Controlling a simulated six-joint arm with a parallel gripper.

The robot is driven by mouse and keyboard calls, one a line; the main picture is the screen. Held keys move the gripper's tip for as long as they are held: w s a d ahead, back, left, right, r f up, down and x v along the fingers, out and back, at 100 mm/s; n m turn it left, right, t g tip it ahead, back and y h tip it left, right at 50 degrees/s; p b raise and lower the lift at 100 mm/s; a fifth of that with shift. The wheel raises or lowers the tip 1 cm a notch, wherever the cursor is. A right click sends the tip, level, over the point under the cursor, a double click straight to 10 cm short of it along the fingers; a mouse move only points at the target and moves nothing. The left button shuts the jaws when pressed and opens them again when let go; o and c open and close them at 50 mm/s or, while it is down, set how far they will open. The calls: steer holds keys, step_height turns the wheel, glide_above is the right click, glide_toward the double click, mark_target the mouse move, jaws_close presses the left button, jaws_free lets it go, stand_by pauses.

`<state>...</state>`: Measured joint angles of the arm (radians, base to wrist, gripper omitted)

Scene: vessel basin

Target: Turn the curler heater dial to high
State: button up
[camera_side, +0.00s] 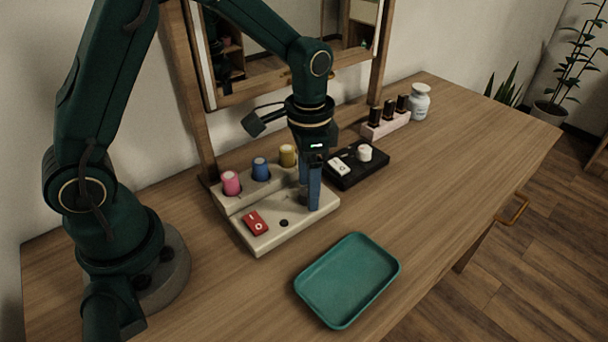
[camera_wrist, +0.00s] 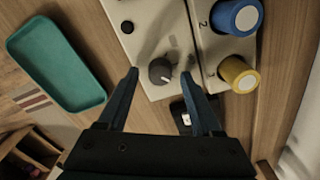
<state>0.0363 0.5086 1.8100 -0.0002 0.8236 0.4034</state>
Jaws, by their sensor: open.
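The curler heater (camera_side: 275,238) is a cream box on the table, with pink (camera_side: 231,182), blue (camera_side: 260,168) and yellow (camera_side: 287,155) curlers along its back. Its dial (camera_wrist: 160,70) is a dark round knob with a pale pointer mark towards the lower right in the wrist view. In the side view my fingers hide the dial. My gripper (camera_side: 314,207) points down over the heater's right end. In the wrist view my gripper (camera_wrist: 160,73) is open, with one fingertip on each side of the dial. I cannot tell whether they touch it.
A red rocker switch (camera_side: 255,222) and a black button (camera_side: 284,223) are on the heater's top. A black box (camera_side: 350,178) with a white switch and white knob stands close behind. A teal tray (camera_side: 348,280) lies in front.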

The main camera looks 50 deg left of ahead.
mark_target(302, 193)
steer(key=shift+r, duration=2.55)
steer(key=shift+w+r, duration=0.1)
steer(key=shift+r, duration=0.25)
steer(key=s+r+n+t, duration=0.3)
steer(key=s+r+t, duration=0.2)
steer(key=s+r, duration=0.4)
steer(key=shift+s+a+f+n+t, duration=0.1)
steer(key=shift+s+a+f+n, duration=0.1)
steer(key=shift+s+f+n, duration=0.35)
steer(key=shift+s+a+f+n+t, duration=0.15)
steer(key=shift+s+f, duration=0.1)
steer(key=shift+s, duration=0.55)
steer(key=shift+s+a+f+n+t, duration=0.1)
steer(key=shift+s+a+f+n, duration=0.2)
steer(key=shift+s, duration=0.4)
